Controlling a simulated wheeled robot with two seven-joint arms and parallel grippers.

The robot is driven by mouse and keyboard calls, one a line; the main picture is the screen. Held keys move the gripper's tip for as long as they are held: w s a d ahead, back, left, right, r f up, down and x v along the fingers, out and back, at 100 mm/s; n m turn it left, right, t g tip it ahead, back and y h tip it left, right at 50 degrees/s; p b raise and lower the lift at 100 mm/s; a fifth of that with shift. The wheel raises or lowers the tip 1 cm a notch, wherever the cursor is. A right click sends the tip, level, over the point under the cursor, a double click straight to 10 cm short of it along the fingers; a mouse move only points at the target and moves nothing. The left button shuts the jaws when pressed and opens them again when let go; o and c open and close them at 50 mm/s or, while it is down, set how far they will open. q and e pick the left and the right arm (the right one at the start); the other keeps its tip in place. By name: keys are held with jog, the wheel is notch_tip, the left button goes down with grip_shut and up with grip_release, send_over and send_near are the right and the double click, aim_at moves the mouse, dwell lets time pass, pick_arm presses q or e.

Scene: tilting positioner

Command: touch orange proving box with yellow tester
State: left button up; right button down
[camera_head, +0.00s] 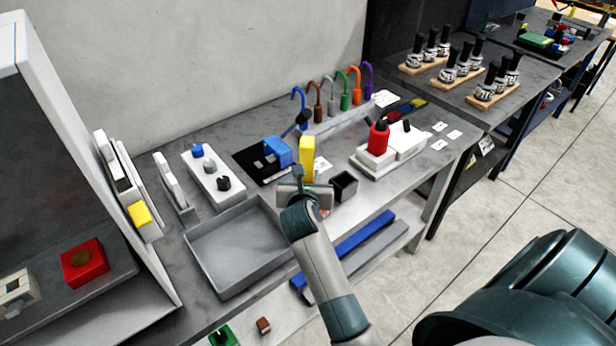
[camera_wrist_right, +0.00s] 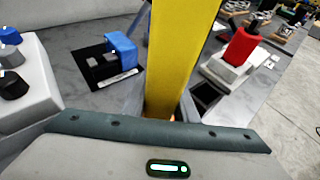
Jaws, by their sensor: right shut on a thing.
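The yellow tester (camera_head: 307,155) stands upright in my right gripper (camera_head: 303,183), which is shut on it above the grey bench. In the right wrist view the tester (camera_wrist_right: 180,55) is a tall yellow bar rising from behind the gripper's edge. A small orange patch (camera_head: 326,212) shows beside the gripper in the head view; it may be part of the orange proving box, but the gripper hides most of it. I cannot tell whether the tester touches it. My left gripper is not in view.
A blue block (camera_head: 278,151) on a black mat is left of the tester. A small black open box (camera_head: 344,186) is close right of the gripper. A red device (camera_head: 378,138) on a white base stands farther right. A grey tray (camera_head: 210,248) lies left of my arm. Colored hooks line the back.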

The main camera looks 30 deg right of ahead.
aim_at(308, 168)
notch_tip(308, 168, up, 3)
jog(key=shift+r+p, duration=0.1)
jog(key=shift+p, duration=1.1)
jog(key=shift+s+a+b, duration=0.1)
jog(key=shift+a+b, duration=0.3)
jog(key=shift+a, duration=0.15)
jog(key=s+a+r+n+y+b, duration=0.1)
jog(key=s+a+b, duration=0.3)
jog(key=a, duration=0.4)
jog(key=s+a+t+b, duration=0.1)
jog(key=s+a+b, duration=0.3)
jog(key=s+a, duration=0.2)
jog(key=shift+s+a+r+n+y, duration=0.4)
jog(key=shift+a, duration=0.8)
jog(key=shift+r, duration=0.15)
